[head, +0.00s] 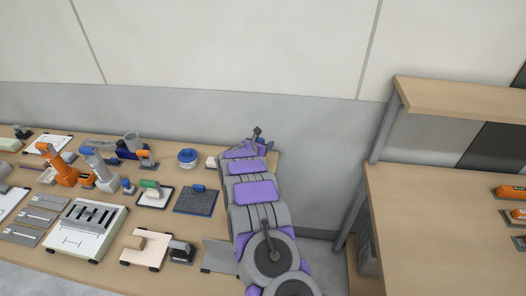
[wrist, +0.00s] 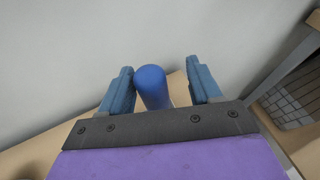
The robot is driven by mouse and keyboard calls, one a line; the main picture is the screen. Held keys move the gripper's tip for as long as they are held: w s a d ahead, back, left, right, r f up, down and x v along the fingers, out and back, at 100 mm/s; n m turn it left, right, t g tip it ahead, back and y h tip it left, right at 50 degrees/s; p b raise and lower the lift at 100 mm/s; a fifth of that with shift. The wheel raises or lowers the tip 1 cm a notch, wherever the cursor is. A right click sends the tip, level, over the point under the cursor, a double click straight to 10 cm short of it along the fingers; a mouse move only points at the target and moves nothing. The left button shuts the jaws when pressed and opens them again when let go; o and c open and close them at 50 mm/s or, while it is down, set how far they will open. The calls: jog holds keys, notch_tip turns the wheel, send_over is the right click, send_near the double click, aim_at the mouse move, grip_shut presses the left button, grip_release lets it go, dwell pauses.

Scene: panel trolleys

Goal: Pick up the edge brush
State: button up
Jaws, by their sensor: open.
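A blue, round-topped handle (wrist: 152,88) stands between my gripper's fingers in the wrist view. It looks like the edge brush, but its lower end is hidden behind the gripper's dark plate, so bristles do not show. My gripper (wrist: 161,68) is open, with one blue-grey finger on each side of the handle. The left finger is close to the handle, and a wider gap shows on the right. In the head view my gripper (head: 258,141) is at the far right end of the long table, and my purple and grey arm hides what is under it.
The long wooden table (head: 80,262) holds many tools left of my arm, including a blue round tub (head: 187,158) and a dark pad with a blue handle (head: 196,200). A wall stands behind. A wooden shelf unit (head: 430,215) is at the right, across a gap.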

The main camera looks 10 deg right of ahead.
jog(key=a, duration=0.1)
jog(key=w+a, duration=0.1)
jog(key=shift+w+a+f, duration=0.3)
jog(key=shift+a+f, duration=0.05)
jog(key=shift+f, duration=0.05)
jog(key=shift+d, duration=1.15)
jog(key=shift+c, duration=0.5)
jog(key=shift+d+f, duration=0.1)
jog(key=shift+d, duration=0.3)
jog(key=shift+c, duration=1.5)
jog(key=shift+a, duration=1.15)
jog(key=c, duration=0.6)
jog(key=shift+d, duration=0.45)
jog(key=shift+c, duration=0.2)
jog(key=shift+d+r, duration=0.2)
jog(key=shift+r, duration=0.05)
jog(key=r, duration=0.6)
jog(key=r+p, duration=0.1)
jog(key=r, duration=0.2)
jog(key=shift+a+r, duration=0.1)
jog(key=shift+a, duration=0.2)
jog(key=shift+d+r, duration=0.2)
jog(key=shift+d, duration=0.05)
